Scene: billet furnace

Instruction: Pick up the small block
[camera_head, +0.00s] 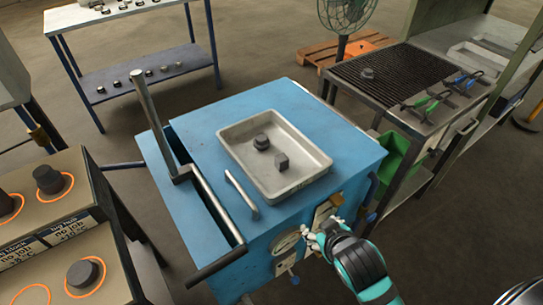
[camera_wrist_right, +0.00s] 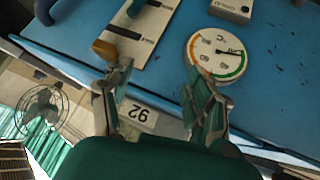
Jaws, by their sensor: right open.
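A grey tray (camera_head: 236,132) lies on top of the blue furnace (camera_head: 215,115). Two dark blocks stand in it, apart from each other: one nearer the tray's middle left (camera_head: 261,142) and a slightly narrower one (camera_head: 281,161) to its lower right. I cannot tell for certain which is the small block. My right gripper (camera_head: 323,231) is open and empty at the furnace's front face, below and right of the tray. In the right wrist view, its spread fingers (camera_wrist_right: 158,82) face the blue panel, with no block between them. My left gripper is not in view.
A dial gauge (camera_wrist_right: 216,53) and a switch panel (camera_wrist_right: 135,32) are close to my right gripper. A bent metal handle (camera_head: 165,135) rises left of the tray. A grate table (camera_head: 385,75) with green and blue tongs stands right; ringed cylinders (camera_head: 48,178) stand left.

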